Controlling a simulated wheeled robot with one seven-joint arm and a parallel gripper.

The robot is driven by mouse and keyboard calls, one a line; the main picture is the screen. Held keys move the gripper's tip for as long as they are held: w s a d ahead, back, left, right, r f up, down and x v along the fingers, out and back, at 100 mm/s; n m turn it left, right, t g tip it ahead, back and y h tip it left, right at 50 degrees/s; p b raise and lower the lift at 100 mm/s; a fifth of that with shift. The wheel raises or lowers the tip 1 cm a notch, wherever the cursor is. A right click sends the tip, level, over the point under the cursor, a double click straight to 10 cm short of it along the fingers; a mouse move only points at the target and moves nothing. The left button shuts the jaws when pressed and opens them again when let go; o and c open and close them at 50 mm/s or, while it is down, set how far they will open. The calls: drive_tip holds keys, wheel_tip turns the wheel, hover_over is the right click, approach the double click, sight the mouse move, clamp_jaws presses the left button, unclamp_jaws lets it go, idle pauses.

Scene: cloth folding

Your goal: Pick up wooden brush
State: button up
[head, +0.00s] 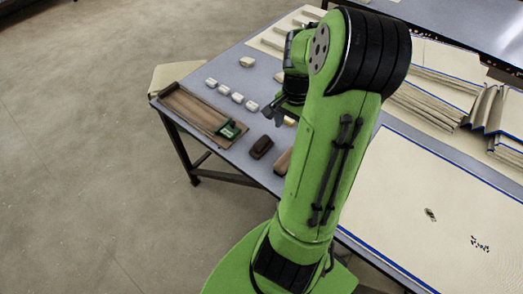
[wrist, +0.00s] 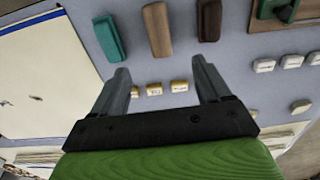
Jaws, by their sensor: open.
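A long light-brown wooden piece, likely the wooden brush (wrist: 157,30), lies on the grey table in the wrist view, beyond my fingertips. Its bristles cannot be made out. In the head view its end (head: 283,162) shows, the rest hidden behind my arm. A dark-brown block (wrist: 209,20), also possibly a brush, lies to its right; it shows in the head view (head: 260,147) too. My gripper (wrist: 161,77) is open and empty, its fingers apart and touching neither piece. In the head view my gripper (head: 277,110) hangs above the table.
A teal block (wrist: 108,38) lies left of the light-brown piece. Several small pale blocks (wrist: 154,89) show between and behind my fingers. A wooden tray (head: 185,103) with a green item (head: 230,130) stands at the table's left edge. A blue-edged cream cloth (head: 425,195) lies right.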

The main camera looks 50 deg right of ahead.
sight(287, 158)
drive_tip(key=f+b, duration=0.2)
drive_tip(key=f, duration=0.3)
drive_tip(key=f+b, duration=0.2)
drive_tip(key=f, duration=0.3)
drive_tip(key=shift+s+f, duration=0.2)
drive_tip(key=shift+f, duration=0.2)
wheel_tip(287, 158, down, 5)
drive_tip(key=b, duration=0.2)
drive_tip(key=shift+a+b, duration=0.15)
drive_tip(key=shift+b, duration=0.2)
drive_tip(key=shift+c, duration=0.9)
drive_tip(key=shift+r, duration=0.1)
drive_tip(key=c, duration=0.9)
wheel_tip(287, 158, up, 10)
drive_tip(key=p, duration=0.4)
